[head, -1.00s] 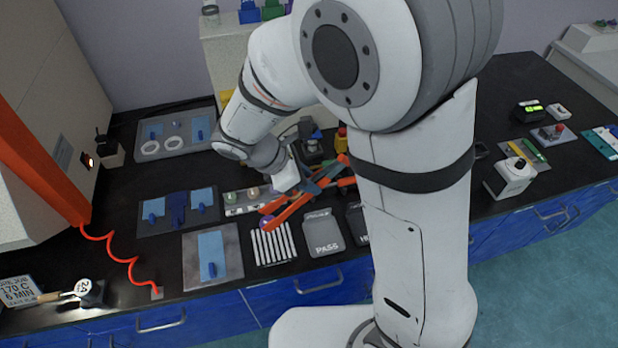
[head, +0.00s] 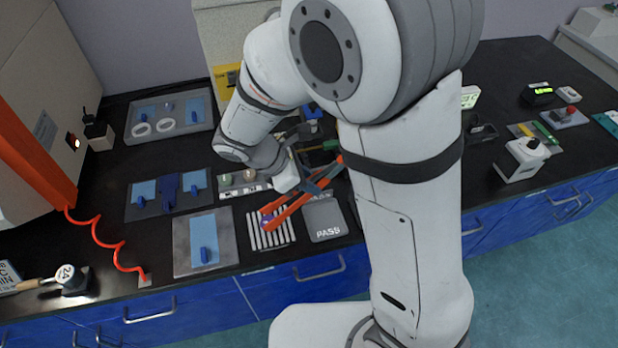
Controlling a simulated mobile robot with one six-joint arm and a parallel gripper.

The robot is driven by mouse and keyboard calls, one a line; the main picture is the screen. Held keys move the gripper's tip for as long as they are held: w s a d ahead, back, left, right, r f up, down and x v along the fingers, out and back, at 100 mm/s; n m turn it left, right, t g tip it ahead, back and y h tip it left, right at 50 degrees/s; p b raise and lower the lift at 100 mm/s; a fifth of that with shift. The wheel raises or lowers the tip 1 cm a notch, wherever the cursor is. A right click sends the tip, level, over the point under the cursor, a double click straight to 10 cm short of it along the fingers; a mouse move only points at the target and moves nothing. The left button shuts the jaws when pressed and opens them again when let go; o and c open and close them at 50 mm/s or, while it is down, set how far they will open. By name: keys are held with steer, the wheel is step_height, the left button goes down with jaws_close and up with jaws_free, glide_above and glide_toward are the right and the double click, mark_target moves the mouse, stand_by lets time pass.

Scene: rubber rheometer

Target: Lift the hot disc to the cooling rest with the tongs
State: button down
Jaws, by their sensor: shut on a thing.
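My gripper (head: 314,187) is shut on the orange tongs (head: 292,209). The tongs reach down and left, toward the front of the bench. A small purple disc (head: 268,219) shows at their tips, seemingly between the jaws. The striped cooling rest (head: 284,238), a rack of pale bars, lies on the bench under the tips. The tips and disc overlap its upper part in the picture. I cannot tell whether the disc touches the bars or hangs just above them. My arm hides part of the bench at the right.
The PASS plate (head: 325,222) lies right of the rest. A grey plate with a blue sheet (head: 203,230) lies left of it. Farther left are a coiled orange cord (head: 105,240) and a wooden-handled tool (head: 72,280). A tray with white rings (head: 180,103) is behind.

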steer(key=c, duration=1.5)
jaws_free()
steer(key=shift+c, duration=0.2)
step_height(320, 180, up, 10)
steer(key=p, duration=0.8)
steer(key=shift+p, duration=0.35)
